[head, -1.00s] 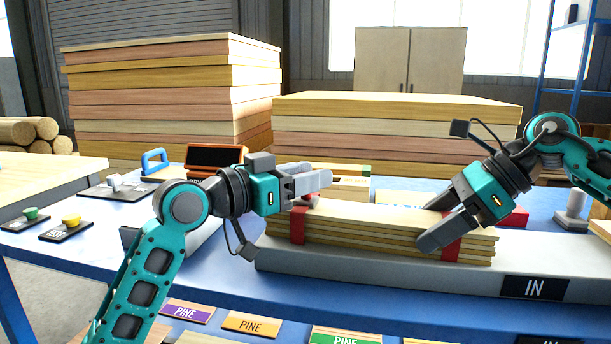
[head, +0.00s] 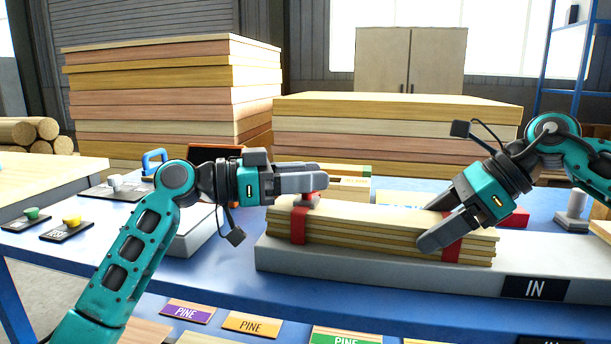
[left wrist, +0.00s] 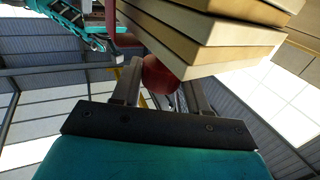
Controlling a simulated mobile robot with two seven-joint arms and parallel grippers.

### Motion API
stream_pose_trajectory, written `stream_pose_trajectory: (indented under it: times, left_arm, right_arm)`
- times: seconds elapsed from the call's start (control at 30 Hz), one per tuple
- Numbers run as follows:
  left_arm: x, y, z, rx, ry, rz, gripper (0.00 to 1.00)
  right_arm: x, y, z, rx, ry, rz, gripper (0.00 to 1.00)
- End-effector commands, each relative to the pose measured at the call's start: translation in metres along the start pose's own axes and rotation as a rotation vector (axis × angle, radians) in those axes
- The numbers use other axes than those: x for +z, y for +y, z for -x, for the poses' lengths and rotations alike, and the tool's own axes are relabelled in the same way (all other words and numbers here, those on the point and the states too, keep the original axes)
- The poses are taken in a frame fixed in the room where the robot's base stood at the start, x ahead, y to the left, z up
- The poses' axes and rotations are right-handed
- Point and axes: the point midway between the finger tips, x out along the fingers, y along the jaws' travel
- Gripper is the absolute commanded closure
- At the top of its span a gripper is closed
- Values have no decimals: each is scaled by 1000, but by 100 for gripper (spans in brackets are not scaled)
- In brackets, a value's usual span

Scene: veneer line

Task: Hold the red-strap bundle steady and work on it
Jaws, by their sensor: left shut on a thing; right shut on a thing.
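The red-strap bundle (head: 370,230), a stack of pale boards with a red strap (head: 299,226) near each end, lies on the grey IN rail (head: 400,279). My right gripper (head: 436,240) is shut on the bundle near its right strap. My left gripper (head: 318,181) is at the bundle's left end, level, shut on a round red knob (left wrist: 160,74), which shows between its fingers in the left wrist view. In the head view the fingers partly hide the knob; a small grey piece below it is at the bundle's top. I cannot tell whether they touch.
Tall board stacks (head: 170,95) (head: 400,125) stand behind the blue table (head: 225,262). Pads with a green button (head: 32,213) and a yellow button (head: 70,219) lie at the left.

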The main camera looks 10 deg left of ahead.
Motion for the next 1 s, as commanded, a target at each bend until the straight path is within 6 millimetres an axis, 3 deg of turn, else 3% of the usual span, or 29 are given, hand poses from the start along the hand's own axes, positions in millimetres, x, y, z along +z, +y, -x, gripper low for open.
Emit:
stream_pose_trajectory:
  times: [0.5, 1.0]
  left_arm:
    - [0, 0, -2, 467, 6, 4, 87]
    - [0, -1, -2, 706, 1, -1, 87]
  right_arm:
    - [-4, 1, -4, 7, 9, -3, 71]
    - [-4, 1, -4, 7, 8, -2, 71]
